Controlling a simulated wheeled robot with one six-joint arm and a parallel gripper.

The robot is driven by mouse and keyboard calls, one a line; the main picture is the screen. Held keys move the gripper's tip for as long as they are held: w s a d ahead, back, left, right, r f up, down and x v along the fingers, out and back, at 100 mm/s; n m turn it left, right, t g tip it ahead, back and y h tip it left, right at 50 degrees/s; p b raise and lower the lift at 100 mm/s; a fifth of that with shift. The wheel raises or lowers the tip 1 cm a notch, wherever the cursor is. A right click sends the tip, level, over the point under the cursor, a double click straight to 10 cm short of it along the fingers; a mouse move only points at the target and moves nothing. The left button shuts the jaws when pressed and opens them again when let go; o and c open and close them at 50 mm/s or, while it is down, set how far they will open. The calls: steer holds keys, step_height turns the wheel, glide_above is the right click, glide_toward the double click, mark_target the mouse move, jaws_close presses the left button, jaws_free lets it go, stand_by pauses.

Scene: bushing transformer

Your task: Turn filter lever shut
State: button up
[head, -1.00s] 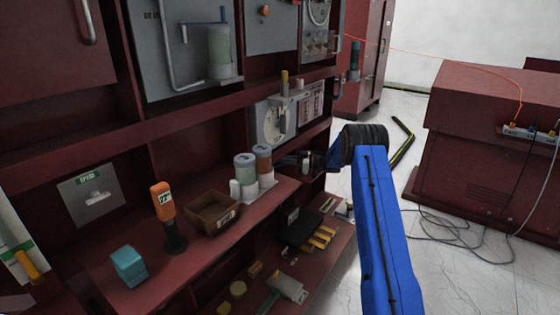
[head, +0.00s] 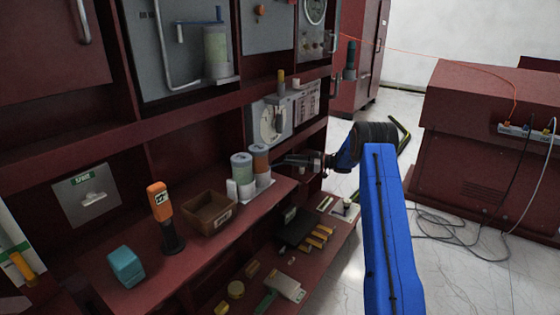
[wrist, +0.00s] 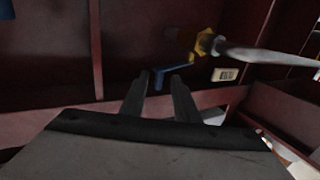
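In the wrist view a blue lever (wrist: 180,71) hangs just beyond my fingertips, close to a yellow fitting (wrist: 204,42) on a grey pipe. I cannot tell whether the fingers touch the lever. My gripper (wrist: 161,77) has its two dark fingers apart, with nothing clearly held between them. In the head view my gripper (head: 284,161) points left, over the right end of the red shelf, beside the cylinders. Which lever belongs to the filter is not clear.
An orange-handled tool (head: 160,203), a brown bin (head: 208,213) and a teal box (head: 126,265) stand further left. A red cabinet (head: 470,170) is at right.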

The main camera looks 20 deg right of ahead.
steer(key=v, duration=0.9)
steer(key=shift+s+d, duration=0.25)
steer(key=shift+r, duration=0.15)
jaws_close()
steer(key=s+a+m+t+h, duration=0.4)
steer(key=s+m+t+h, duration=0.45)
steer(key=s, duration=0.25)
steer(key=d+x, duration=0.1)
steer(key=x, duration=1.2)
steer(key=shift+w+a+h, duration=0.15)
steer(key=shift+w+h, duration=0.25)
steer(key=shift+h, duration=0.05)
